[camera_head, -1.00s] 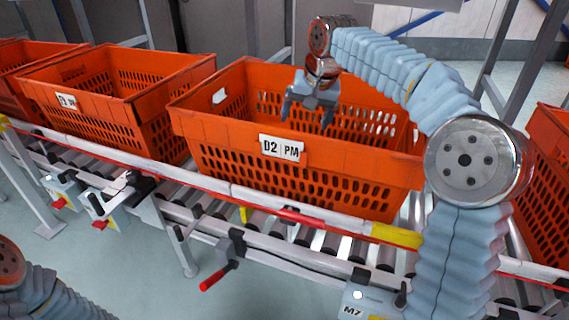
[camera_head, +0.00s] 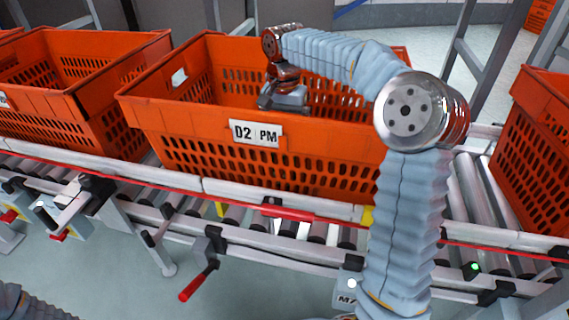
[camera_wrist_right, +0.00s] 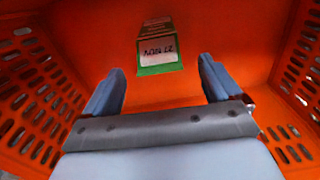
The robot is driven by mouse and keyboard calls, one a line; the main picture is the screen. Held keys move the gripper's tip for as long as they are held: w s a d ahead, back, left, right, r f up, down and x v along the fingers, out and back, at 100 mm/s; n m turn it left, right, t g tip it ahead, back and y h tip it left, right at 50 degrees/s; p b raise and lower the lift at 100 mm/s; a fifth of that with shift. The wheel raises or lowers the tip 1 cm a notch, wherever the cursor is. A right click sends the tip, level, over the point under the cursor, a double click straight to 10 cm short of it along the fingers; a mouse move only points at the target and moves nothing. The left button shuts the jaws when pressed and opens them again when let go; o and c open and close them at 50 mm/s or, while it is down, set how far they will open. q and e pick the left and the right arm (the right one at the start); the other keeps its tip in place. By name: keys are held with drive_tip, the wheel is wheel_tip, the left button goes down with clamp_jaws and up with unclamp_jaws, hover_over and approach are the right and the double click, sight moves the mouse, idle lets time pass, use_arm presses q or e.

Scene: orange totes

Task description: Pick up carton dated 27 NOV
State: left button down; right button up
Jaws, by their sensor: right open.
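The carton (camera_wrist_right: 158,57) lies on the floor of the orange tote labelled D2 PM (camera_head: 160,118). It has a green edge and a white label that reads upside down as 27 NOV in the right wrist view. My right gripper (camera_wrist_right: 160,85) is inside that tote, open and empty, with the carton beyond and between its fingertips. In the head view my right gripper (camera_head: 284,100) reaches down behind the front wall, which hides its fingertips and the carton. My left gripper is out of view.
The tote's perforated walls (camera_wrist_right: 292,70) rise close on both sides of my right gripper. Another orange tote (camera_head: 75,85) stands to the left on the roller conveyor, and one (camera_head: 535,130) to the right. Bare rollers (camera_head: 480,200) show between the D2 tote and the right one.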

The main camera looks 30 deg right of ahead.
wheel_tip(320, 180, down, 5)
drive_tip(key=shift+w+d+r+b, duration=0.1)
drive_tip(key=shift+d+r+b, duration=0.1)
drive_tip(key=shift+b, duration=0.2)
drive_tip(key=shift+r, duration=0.1)
clamp_jaws()
